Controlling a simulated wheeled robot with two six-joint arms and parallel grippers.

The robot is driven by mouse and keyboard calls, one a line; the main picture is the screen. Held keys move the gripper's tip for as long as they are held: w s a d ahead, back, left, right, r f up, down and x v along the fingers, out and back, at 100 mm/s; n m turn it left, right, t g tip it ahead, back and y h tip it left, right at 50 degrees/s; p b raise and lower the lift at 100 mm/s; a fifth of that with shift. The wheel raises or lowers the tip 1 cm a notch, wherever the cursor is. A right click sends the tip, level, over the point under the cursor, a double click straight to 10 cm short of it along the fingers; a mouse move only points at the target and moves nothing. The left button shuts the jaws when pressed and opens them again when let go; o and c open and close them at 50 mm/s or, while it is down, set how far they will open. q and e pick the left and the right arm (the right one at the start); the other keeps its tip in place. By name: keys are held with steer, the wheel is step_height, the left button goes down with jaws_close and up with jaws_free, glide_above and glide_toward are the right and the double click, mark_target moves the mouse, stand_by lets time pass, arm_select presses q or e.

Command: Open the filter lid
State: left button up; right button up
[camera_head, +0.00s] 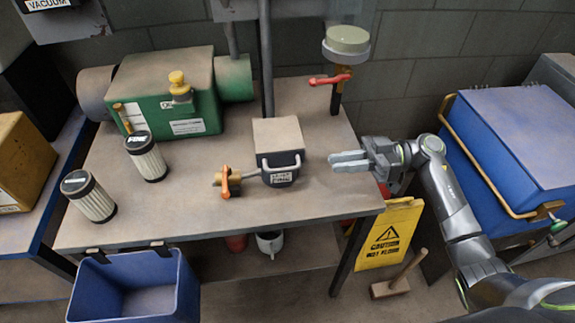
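The filter housing (281,174) is a dark box in the middle of the bench, with a pale label on its front. Its lid (278,135) is a flat brownish block, and it looks closed. A light grey handle loop (281,162) spans the front of the housing. My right gripper (331,162) is to the right of the housing, fingers pointing left towards it, apart from it and with nothing seen between them. Its two fingers lie close together, and I cannot tell whether a gap separates them. My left gripper is not in view.
An orange-handled valve (226,183) joins the housing's left side. A red-handled valve (330,79) stands behind. Two filter cartridges (146,157) (88,196) stand on the left, before a green pump (168,90). A blue bin (134,287) hangs at the front edge. The bench's front middle is clear.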

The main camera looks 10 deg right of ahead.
mark_target(288, 168)
steer(key=a+p, duration=0.1)
steer(key=a, duration=1.1)
steer(key=shift+p, duration=0.3)
steer(key=shift+c, duration=0.4)
jaws_close()
